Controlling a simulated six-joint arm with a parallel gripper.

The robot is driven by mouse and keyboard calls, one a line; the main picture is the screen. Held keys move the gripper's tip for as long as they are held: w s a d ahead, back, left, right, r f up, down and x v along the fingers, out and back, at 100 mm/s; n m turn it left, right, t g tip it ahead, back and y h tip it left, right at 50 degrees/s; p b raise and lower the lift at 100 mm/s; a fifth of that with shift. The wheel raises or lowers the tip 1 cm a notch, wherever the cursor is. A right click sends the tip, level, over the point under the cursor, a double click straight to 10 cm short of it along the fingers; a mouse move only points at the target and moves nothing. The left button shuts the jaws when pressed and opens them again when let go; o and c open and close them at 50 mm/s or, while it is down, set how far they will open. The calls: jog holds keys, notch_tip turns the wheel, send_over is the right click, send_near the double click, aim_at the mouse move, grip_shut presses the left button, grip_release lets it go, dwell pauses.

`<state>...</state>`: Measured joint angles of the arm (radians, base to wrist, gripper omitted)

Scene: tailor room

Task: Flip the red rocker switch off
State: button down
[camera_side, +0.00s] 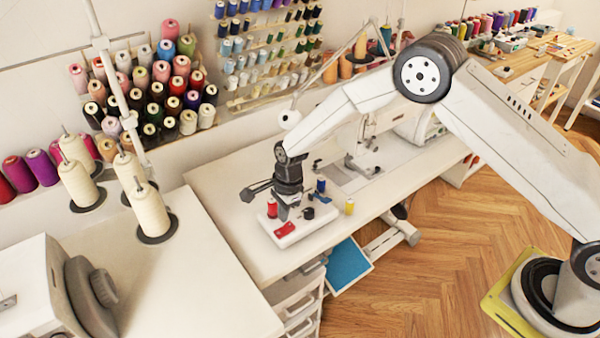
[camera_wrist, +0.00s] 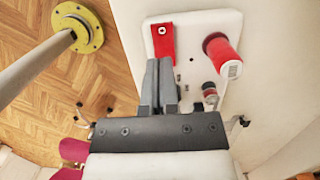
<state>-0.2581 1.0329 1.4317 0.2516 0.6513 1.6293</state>
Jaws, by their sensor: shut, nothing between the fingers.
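The red rocker switch (camera_side: 284,229) sits near the front edge of a white board (camera_side: 306,230) on the sewing table. In the wrist view the red switch (camera_wrist: 163,36) lies just beyond my fingertips, with a small round light spot on it. I cannot tell which way it is tilted. My gripper (camera_side: 284,213) points down over the board, just behind the switch. In the wrist view my gripper (camera_wrist: 159,62) is shut and empty, its tips at the switch's near end. I cannot tell whether they touch it.
A red spool (camera_wrist: 224,58) stands on the board beside the switch. A dark round knob (camera_side: 308,213) is on the board, with a blue spool (camera_side: 320,186) behind it. A yellow spool (camera_side: 350,206) stands to the right. The table (camera_side: 225,205) is clear left of the board.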

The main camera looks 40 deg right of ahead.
aim_at(279, 233)
notch_tip(279, 233, up, 10)
jog(key=a, duration=0.1)
jog(key=shift+a, duration=0.3)
dwell(0.3)
jog(key=s+d+r+n+t+h, duration=0.1)
jog(key=s+d+r+n, duration=0.2)
jog(key=s+d+n, duration=0.6)
jog(key=s+d+r+n+t, duration=0.1)
jog(key=s+d+r+n, duration=0.2)
jog(key=s+d+n, duration=0.5)
jog(key=shift+s+d+n+t+h, duration=0.3)
jog(key=shift+s+d+n+h, duration=0.15)
jog(key=shift+s, duration=2.35)
jog(key=shift+a, duration=0.1)
